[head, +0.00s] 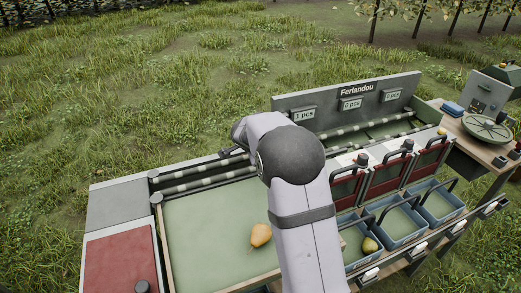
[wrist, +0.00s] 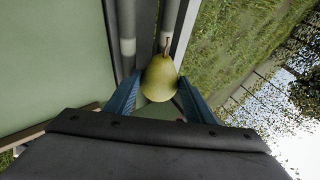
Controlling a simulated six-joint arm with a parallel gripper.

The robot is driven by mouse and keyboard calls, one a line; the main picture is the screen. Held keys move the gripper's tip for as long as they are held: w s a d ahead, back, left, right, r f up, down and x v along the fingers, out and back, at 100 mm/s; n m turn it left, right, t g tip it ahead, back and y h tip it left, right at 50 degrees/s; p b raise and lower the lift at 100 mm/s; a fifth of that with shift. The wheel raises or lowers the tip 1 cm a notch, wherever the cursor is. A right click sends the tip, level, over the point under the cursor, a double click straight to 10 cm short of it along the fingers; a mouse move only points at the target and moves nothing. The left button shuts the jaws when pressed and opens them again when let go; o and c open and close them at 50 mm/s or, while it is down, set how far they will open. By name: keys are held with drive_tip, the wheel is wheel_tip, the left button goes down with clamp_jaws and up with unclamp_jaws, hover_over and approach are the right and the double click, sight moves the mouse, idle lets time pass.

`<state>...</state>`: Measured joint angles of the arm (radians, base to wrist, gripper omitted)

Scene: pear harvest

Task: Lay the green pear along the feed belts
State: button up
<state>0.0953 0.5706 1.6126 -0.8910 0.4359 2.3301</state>
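A green pear (wrist: 160,79) sits between the blue fingers of my gripper (wrist: 160,88) in the wrist view, with a finger against each side. Its stem points up the picture, roughly along the feed belts (wrist: 128,47). In the head view the two striped feed belts (head: 205,182) run along the back of the green tray. My arm hides the held pear and most of my gripper there. I cannot tell whether the pear touches the belts or hangs just above them.
A yellow-orange pear (head: 260,236) lies on the green tray (head: 205,245). Another pear (head: 370,245) is in the nearest blue crate (head: 357,265); more blue crates (head: 437,217) stand to its right. A grey sign board (head: 350,100) rises behind. A red panel (head: 118,262) is at left.

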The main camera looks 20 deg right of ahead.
drive_tip(key=o, duration=0.4)
drive_tip(key=shift+s+f+g, duration=0.3)
drive_tip(key=shift+f, duration=0.45)
drive_tip(key=shift+o, duration=0.2)
drive_tip(key=shift+a+r, duration=0.1)
drive_tip(key=shift+r, duration=0.15)
drive_tip(key=w+b+v, duration=0.1)
drive_tip(key=b+v, duration=0.1)
drive_tip(key=v, duration=0.5)
drive_tip(key=shift+s+r, duration=0.25)
drive_tip(key=shift+r, duration=0.4)
drive_tip(key=shift+s, duration=0.1)
